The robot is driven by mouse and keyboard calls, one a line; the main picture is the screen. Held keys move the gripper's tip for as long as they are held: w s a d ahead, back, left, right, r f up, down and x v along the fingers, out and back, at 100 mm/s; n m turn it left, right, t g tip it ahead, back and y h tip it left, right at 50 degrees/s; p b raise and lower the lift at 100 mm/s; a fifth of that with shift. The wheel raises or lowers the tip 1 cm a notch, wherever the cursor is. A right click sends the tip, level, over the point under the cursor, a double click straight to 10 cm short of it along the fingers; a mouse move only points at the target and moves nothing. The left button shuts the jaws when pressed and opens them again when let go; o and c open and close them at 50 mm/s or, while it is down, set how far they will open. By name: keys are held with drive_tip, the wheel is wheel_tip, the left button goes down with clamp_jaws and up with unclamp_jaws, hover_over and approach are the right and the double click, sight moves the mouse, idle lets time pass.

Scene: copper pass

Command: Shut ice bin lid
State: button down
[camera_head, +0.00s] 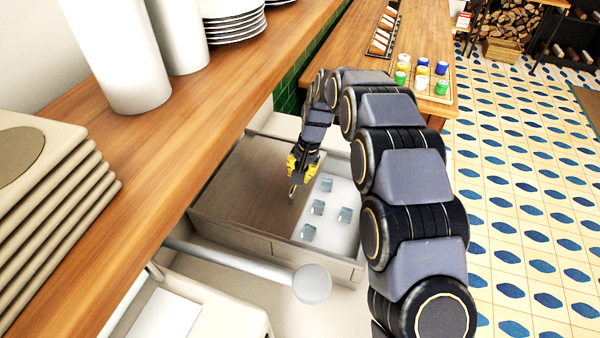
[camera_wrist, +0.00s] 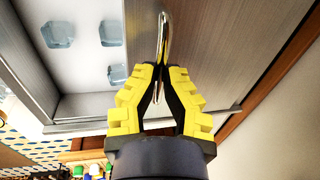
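The ice bin (camera_head: 345,268) is a pale metal box with a flat brown-grey lid (camera_head: 250,185) over its left part. The right part is uncovered and shows several clear ice cubes (camera_head: 317,207) on a white inside. A slim metal handle (camera_head: 292,194) stands at the lid's edge beside the opening. My gripper (camera_head: 299,172), with yellow finger pads, is at this handle. In the wrist view, the fingertips of my gripper (camera_wrist: 160,70) close together on the handle (camera_wrist: 163,32), with the lid (camera_wrist: 215,50) to the right and ice cubes (camera_wrist: 58,32) to the left.
A wooden counter (camera_head: 190,130) with stacked plates (camera_head: 235,22), white cylinders (camera_head: 115,60) and a stack of beige boards (camera_head: 50,190) runs along the left. A grey round-ended bar (camera_head: 312,284) juts out in front of the bin. Coloured cans (camera_head: 421,70) stand on the wooden top behind.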

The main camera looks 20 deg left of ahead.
drive_tip(key=shift+d+f, duration=0.15)
drive_tip(key=shift+d, duration=0.05)
drive_tip(key=d, duration=1.5)
drive_tip(key=shift+d, duration=0.4)
drive_tip(key=shift+f, duration=0.1)
drive_tip(key=c, duration=1)
unclamp_jaws()
drive_tip(key=shift+c, duration=0.2)
wheel_tip(320, 180, up, 12)
drive_tip(key=d, duration=0.2)
drive_tip(key=shift+d, duration=0.15)
